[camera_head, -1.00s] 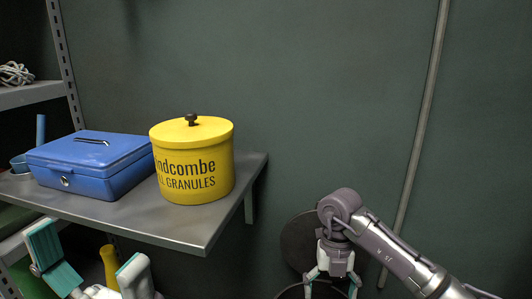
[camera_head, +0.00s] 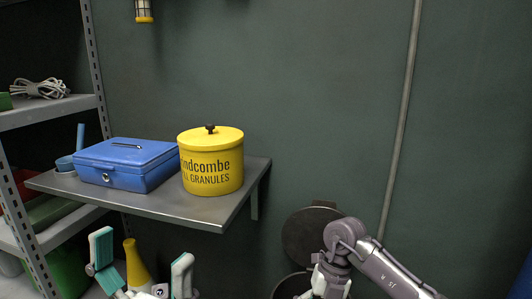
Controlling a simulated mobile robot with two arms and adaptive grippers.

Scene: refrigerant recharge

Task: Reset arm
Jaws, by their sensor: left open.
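My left gripper (camera_head: 142,247) is at the lower left, below the front of the wall shelf. My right arm comes in from the lower right. Its wrist bends down to my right gripper (camera_head: 331,284), over a dark round bin at the bottom edge. The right fingers are cut off by the frame, so whether they are open is hidden.
A metal shelf (camera_head: 190,208) holds a blue cash box (camera_head: 125,165) and a yellow granules tub (camera_head: 212,172). A yellow bottle-like object (camera_head: 136,264) stands behind my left gripper. A dark round lid (camera_head: 308,232) leans up behind the bin. A pipe (camera_head: 401,130) runs down the wall.

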